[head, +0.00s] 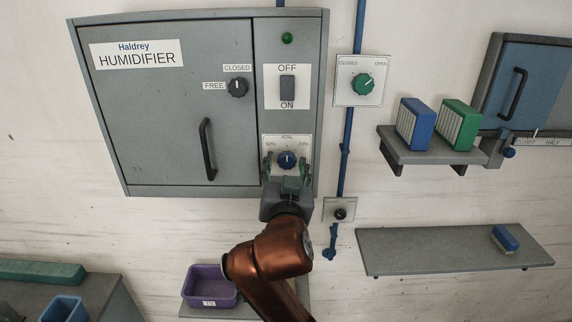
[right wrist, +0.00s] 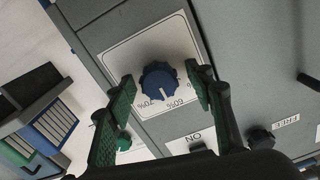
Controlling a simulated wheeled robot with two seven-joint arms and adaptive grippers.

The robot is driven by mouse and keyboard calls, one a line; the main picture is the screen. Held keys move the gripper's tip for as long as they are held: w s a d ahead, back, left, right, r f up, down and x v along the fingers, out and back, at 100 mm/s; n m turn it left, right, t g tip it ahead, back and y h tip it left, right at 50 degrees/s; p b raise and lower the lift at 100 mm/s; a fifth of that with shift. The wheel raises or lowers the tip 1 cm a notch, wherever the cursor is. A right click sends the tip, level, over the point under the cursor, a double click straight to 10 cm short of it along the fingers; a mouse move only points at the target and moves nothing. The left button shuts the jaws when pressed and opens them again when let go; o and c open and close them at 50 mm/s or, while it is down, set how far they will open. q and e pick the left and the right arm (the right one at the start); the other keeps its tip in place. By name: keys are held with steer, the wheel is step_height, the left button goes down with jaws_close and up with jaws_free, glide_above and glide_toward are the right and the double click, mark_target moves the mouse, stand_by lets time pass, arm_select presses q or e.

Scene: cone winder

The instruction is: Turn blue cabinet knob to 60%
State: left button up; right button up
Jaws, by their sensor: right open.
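The blue cabinet knob (head: 287,160) sits on a white dial plate low on the right panel of the humidifier cabinet (head: 160,105). The plate has percent marks. In the right wrist view the knob (right wrist: 160,83) appears upside down, its white pointer between the 60% and 70% marks; the exact setting is hard to read. My right gripper (head: 287,165) is open, with a green-padded finger on each side of the knob. In the right wrist view a gap shows between each finger and the knob. My left gripper is not in view.
Above the knob are an OFF/ON switch (head: 287,88) and a green lamp (head: 287,38). A black knob (head: 238,87) and door handle (head: 207,149) are to the left. A green knob (head: 363,84) and a shelf (head: 430,157) with blue and green blocks are to the right.

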steer(key=shift+s, duration=0.1)
steer(key=s, duration=0.7)
steer(key=shift+s, duration=0.15)
steer(key=shift+f, duration=0.1)
